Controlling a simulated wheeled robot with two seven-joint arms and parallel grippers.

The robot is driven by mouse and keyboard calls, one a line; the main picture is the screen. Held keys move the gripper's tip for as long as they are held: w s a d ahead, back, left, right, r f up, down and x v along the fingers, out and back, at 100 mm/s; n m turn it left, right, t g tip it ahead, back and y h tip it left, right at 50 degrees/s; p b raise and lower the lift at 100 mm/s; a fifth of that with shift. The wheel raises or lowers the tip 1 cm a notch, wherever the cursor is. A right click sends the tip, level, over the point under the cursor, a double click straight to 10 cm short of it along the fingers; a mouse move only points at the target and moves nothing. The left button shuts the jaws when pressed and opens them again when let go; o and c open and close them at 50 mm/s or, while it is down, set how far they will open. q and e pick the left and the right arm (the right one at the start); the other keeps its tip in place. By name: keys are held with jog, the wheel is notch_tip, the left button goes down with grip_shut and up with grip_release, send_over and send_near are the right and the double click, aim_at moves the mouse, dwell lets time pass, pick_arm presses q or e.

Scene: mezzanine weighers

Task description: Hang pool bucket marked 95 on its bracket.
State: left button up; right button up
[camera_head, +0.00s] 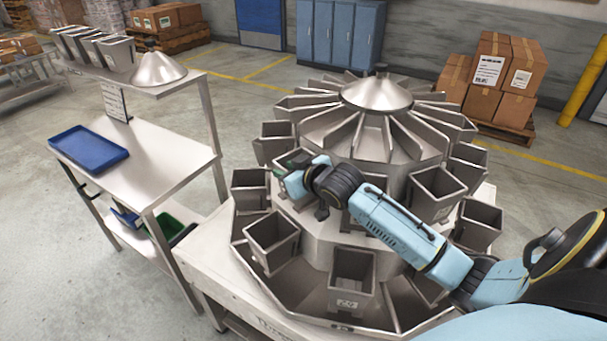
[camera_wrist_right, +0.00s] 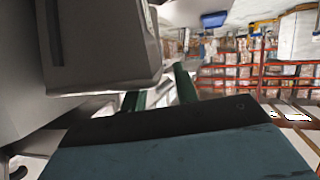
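My right gripper (camera_head: 284,163) is at the left side of the weigher, between an upper grey bucket (camera_head: 274,148) and a lower grey bucket (camera_head: 249,192). In the right wrist view its two green fingers (camera_wrist_right: 158,92) stand apart with background showing between them. A grey bucket (camera_wrist_right: 100,45) fills the upper left there and overlaps the left finger; I cannot tell whether they touch. A front bucket (camera_head: 350,278) has a pale label, and another bucket (camera_head: 436,195) at right also has a small label. I cannot read 95 for certain on any. My left gripper is out of view.
The weigher's steel cone (camera_head: 376,93) and radial troughs rise behind my arm. A steel bench (camera_head: 165,165) with a blue tray (camera_head: 88,147) stands left. Several buckets (camera_head: 115,55) and a cone lid (camera_head: 158,68) sit on its upper shelf. Cartons (camera_head: 505,75) stand behind right.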

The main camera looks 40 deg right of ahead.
jog(key=v, duration=1)
jog(key=shift+s+r, duration=0.2)
jog(key=shift+s, duration=0.1)
